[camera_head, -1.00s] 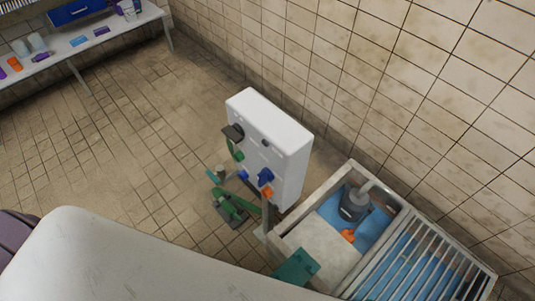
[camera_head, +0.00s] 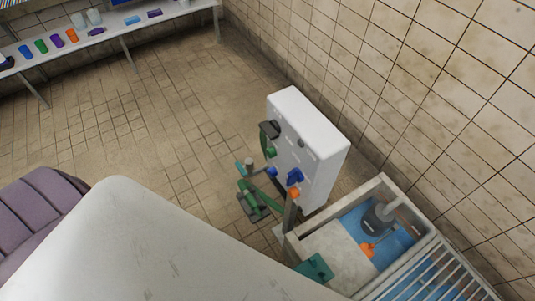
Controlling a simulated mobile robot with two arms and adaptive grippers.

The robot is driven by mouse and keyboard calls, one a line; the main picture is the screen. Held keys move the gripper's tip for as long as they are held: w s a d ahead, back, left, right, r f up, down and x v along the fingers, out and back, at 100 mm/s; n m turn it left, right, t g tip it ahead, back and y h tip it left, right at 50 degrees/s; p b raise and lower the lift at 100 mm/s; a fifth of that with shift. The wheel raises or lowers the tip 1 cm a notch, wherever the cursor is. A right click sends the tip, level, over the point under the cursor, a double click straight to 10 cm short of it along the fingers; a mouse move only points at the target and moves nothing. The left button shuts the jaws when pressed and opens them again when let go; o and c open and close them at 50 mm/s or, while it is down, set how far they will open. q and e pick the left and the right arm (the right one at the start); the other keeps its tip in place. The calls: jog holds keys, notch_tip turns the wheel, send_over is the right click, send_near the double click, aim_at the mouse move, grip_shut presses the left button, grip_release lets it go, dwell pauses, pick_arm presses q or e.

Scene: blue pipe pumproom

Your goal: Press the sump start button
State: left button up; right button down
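A white control box (camera_head: 312,140) stands beside the sump, near the tiled wall. Its front face, seen at a slant, bears a dark part at the upper left, a green part (camera_head: 268,152), a blue part (camera_head: 294,177) and an orange part (camera_head: 294,193). I cannot tell which of these, if any, is the sump start button. The sump basin (camera_head: 329,214) at the lower right holds blue water and a dark grey pump (camera_head: 379,217). Neither of my grippers can be made out in the view.
A purple ribbed object (camera_head: 40,212) is at the left edge. A shelf (camera_head: 110,32) with small coloured items runs along the upper left. A metal grating (camera_head: 435,275) covers part of the sump. Green equipment (camera_head: 252,199) stands in front of the box. Open tiled floor lies left of it.

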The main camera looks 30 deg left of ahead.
pick_arm(q)
grip_shut()
dwell(1.1)
